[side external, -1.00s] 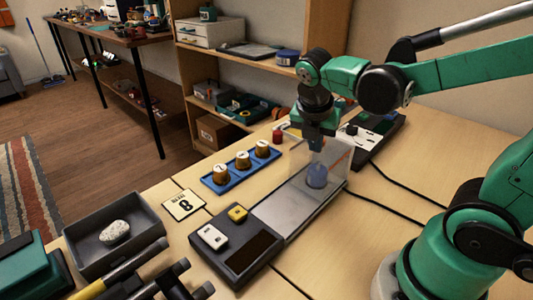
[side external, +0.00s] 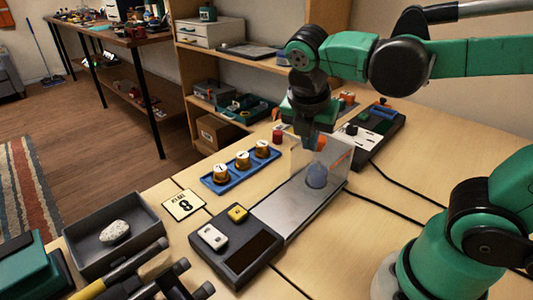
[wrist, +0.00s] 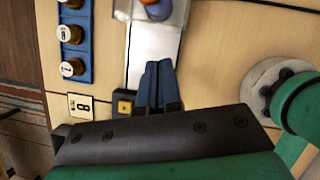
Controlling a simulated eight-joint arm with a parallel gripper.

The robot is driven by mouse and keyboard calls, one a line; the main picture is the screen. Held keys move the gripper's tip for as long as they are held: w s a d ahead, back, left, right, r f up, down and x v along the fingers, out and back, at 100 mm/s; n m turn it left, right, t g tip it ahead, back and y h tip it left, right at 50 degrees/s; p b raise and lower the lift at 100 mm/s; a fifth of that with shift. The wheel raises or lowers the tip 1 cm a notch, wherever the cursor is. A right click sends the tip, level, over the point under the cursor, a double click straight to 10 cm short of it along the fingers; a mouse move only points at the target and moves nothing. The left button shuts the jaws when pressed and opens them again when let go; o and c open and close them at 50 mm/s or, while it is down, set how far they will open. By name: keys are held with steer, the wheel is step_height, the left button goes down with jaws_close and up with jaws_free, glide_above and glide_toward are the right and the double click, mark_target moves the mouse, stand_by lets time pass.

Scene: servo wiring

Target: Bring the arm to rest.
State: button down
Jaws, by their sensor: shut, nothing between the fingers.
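My gripper (side external: 307,138) hangs from the green arm, above the grey metal plate and beside the clear upright panel (side external: 335,155). In the wrist view its two dark blue fingers (wrist: 158,75) are together, with nothing between them. A blue rounded piece (side external: 316,176) with orange above it stands on the plate below the gripper. It also shows at the top of the wrist view (wrist: 158,9). My gripper appears apart from it.
A dark box (side external: 237,262) with white and yellow blocks sits at the plate's near end. A blue rack (side external: 227,184) holds numbered knobs. A card marked 8 (side external: 184,204), a grey tray with a stone (side external: 85,258) and a dark device (side external: 385,118) surround the plate.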

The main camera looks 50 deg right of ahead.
steer(key=w+v, duration=0.1)
steer(key=v, duration=0.5)
step_height(320, 180, down, 8)
steer(key=m+t+y, duration=0.4)
steer(key=m+t, duration=0.1)
steer(key=m, duration=1.6)
steer(key=shift+w+a+r+t, duration=0.2)
steer(key=shift+w+a+t, duration=0.1)
steer(key=shift+w, duration=0.1)
